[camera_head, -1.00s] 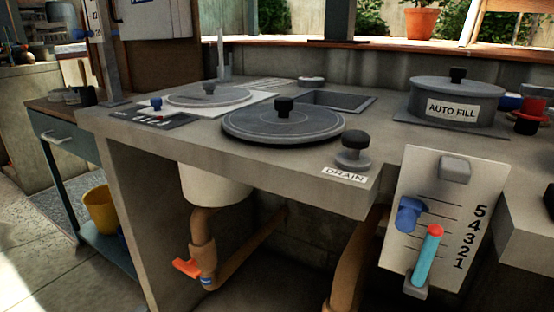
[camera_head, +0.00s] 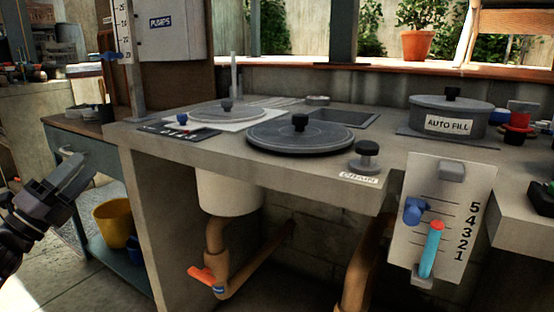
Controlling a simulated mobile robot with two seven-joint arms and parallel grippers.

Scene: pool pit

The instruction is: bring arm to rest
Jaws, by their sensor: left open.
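My left gripper (camera_head: 68,178) shows at the left edge in front of the side table, with its arm coming in from the lower left. It is open, and I see nothing between its fingers. It is apart from the concrete counter (camera_head: 150,165). My right gripper is out of view.
The counter carries a large dark lid (camera_head: 300,140), a drain knob (camera_head: 366,158) and an AUTO FILL pot (camera_head: 450,118). A numbered panel (camera_head: 440,220) hangs at its front. A yellow bucket (camera_head: 114,222) stands on the side table's (camera_head: 95,133) lower shelf. Open floor lies at lower left.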

